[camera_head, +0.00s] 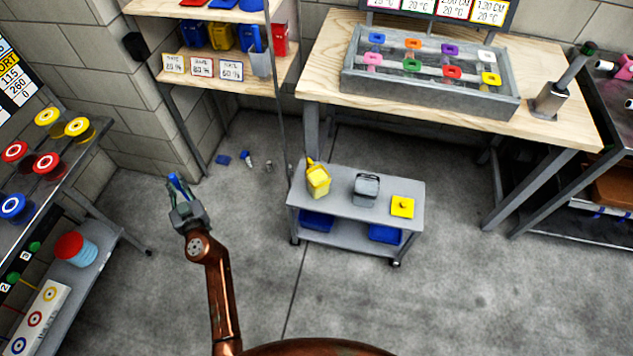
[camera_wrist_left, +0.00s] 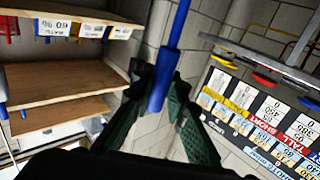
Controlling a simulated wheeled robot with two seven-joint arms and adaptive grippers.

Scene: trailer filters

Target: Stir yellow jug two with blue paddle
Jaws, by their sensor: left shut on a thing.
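My left gripper (camera_head: 183,200) is over the open floor at the left of the head view, left of the cart. It is shut on the blue paddle (camera_head: 175,181). In the left wrist view the blue shaft of the paddle (camera_wrist_left: 180,25) stands between the two dark fingers (camera_wrist_left: 160,100). The paddle's far end is out of that view. A yellow jug (camera_head: 318,182) stands on the left part of the grey cart (camera_head: 340,215), well apart from the gripper. I cannot read a number on the jug. My right gripper is not in view.
On the cart a grey container (camera_head: 366,188) stands beside the jug, with a yellow square piece (camera_head: 402,207) to its right. A shelf post (camera_head: 283,110) rises behind the cart. A rack with coloured discs (camera_head: 48,165) is at the left. Small blue bits (camera_head: 223,159) lie on the floor.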

